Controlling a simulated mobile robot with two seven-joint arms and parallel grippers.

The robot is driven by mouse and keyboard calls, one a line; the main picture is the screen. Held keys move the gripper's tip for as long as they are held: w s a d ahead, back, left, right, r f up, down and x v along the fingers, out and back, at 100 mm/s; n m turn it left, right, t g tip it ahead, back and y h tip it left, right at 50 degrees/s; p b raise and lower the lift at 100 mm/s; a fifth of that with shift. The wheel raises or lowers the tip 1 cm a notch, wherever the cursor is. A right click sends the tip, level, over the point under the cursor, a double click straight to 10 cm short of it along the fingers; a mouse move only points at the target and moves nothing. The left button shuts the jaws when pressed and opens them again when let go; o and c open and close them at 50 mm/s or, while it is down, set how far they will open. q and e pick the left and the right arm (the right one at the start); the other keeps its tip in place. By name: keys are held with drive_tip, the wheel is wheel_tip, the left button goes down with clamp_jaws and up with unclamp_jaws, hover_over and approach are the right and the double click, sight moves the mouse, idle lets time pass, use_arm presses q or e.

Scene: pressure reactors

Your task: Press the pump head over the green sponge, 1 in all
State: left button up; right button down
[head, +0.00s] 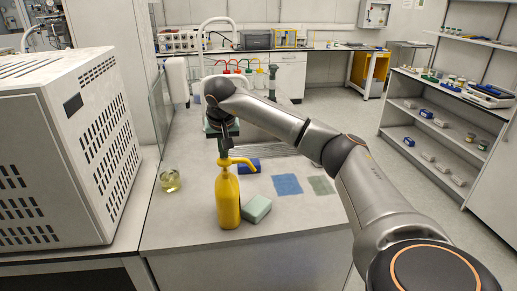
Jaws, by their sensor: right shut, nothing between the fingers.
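A yellow pump bottle (228,203) stands upright near the front of the bench. Its yellow pump head (239,161) has a spout that points right, toward the side where the green sponge (257,208) lies. The sponge is pale green and sits on the bench just right of the bottle. My right gripper (223,154) points down directly above the pump head, shut and empty. Its fingertips are at the top of the pump head; I cannot tell whether they touch or press it. My left gripper is not in view.
A blue sponge-like block (248,166) lies behind the bottle. Blue (287,184) and grey-green (321,185) cloths lie flat to the right. A small glass vessel (170,181) stands left. A large vented white box (65,150) fills the left side. Bottles with coloured tops stand behind.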

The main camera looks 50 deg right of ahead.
drive_tip(key=shift+s+f, duration=0.1)
drive_tip(key=shift+f, duration=0.45)
drive_tip(key=shift+r, duration=0.1)
drive_tip(key=shift+r+p, duration=0.8)
drive_tip(key=shift+r, duration=0.6)
wheel_tip(320, 180, up, 6)
idle(0.6)
